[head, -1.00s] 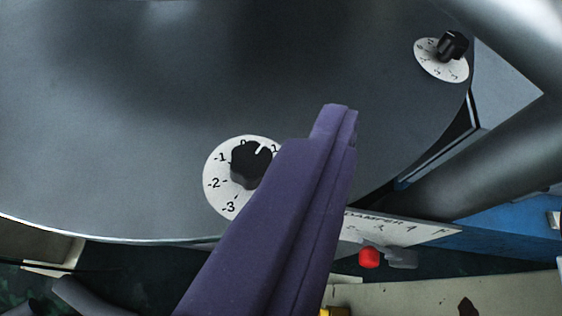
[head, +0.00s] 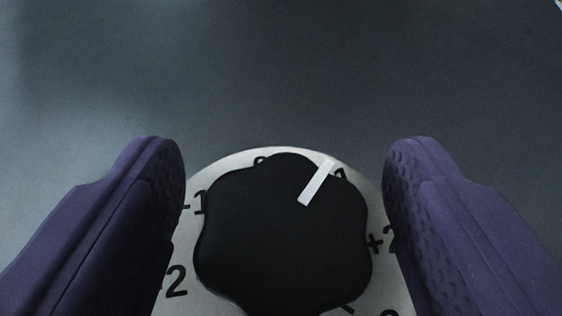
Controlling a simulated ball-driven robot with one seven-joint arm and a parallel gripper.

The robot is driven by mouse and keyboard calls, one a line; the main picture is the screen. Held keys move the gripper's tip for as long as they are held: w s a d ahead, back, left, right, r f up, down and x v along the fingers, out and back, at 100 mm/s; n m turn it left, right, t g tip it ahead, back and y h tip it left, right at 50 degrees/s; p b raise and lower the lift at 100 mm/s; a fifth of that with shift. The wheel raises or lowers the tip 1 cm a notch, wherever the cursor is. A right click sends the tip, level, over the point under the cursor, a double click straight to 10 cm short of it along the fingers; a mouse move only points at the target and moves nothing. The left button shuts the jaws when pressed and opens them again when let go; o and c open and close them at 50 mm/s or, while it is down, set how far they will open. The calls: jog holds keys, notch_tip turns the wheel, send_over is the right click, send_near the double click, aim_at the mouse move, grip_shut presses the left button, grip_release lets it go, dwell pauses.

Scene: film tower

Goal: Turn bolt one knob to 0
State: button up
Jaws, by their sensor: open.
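A black lobed knob (head: 280,240) sits on a round white dial (head: 230,160) in the lower middle of the view. Its white pointer line (head: 317,182) points up and to the right, past the partly hidden 0 and close to a mark that looks like +1. The marks -1 and -2 show on the left and +2 on the right. My gripper (head: 285,148) is open, with one purple finger on each side of the knob. Gaps show between the fingers and the knob. No label naming the knob shows.
A smooth dark grey surface (head: 280,70) fills the view behind and around the dial. It looks clear above the knob.

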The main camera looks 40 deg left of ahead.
jog(key=c, duration=1)
jog(key=shift+o, duration=0.2)
jog(key=shift+r+p, duration=0.1)
jog(key=shift+p, duration=0.55)
